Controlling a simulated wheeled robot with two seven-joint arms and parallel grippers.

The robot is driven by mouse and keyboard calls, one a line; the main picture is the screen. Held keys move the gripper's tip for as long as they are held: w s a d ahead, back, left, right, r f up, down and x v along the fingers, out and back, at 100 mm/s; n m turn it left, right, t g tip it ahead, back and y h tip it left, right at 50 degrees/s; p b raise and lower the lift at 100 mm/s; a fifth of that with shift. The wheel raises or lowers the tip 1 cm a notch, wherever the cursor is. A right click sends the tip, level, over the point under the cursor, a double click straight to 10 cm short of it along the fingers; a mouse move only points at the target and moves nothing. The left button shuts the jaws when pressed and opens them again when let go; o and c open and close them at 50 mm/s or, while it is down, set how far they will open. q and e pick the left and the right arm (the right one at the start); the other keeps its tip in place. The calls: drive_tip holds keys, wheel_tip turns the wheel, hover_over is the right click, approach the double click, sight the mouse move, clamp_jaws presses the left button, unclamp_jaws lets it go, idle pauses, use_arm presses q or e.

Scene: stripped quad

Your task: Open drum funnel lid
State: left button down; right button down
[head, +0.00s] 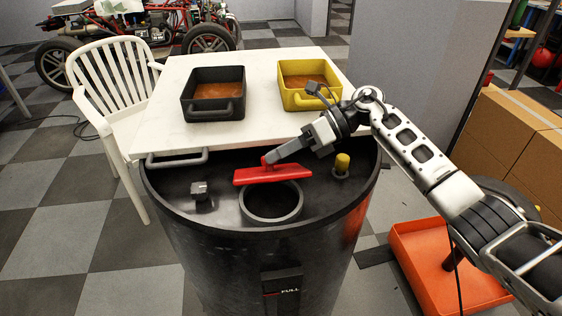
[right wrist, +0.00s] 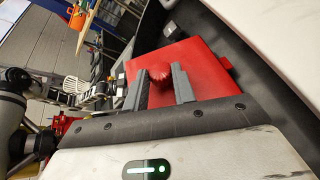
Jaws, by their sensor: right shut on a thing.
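A black drum (head: 240,240) stands in front of the white table. On its top is a round black funnel opening (head: 272,203), and its red lid (head: 270,175) is raised, tilted up at the far side of the opening. My right gripper (head: 270,160) is shut on the red knob of the lid. In the right wrist view the two grey fingers (right wrist: 162,88) sit on either side of the round red knob (right wrist: 160,72), with the red lid (right wrist: 200,65) behind it. My left gripper is not in view.
A black tray (head: 214,108) and a yellow tray (head: 300,98), both with brown liquid, stand on the white table (head: 165,120) behind the drum. A yellow cap (head: 342,163) and a small black fitting (head: 201,196) stick up from the drum top. An orange tray (head: 450,270) lies at right.

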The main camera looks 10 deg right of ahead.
drive_tip(key=shift+w, duration=0.1)
idle(0.3)
drive_tip(key=c, duration=1.1)
unclamp_jaws()
drive_tip(key=b+v, duration=0.3)
drive_tip(key=v, duration=1.3)
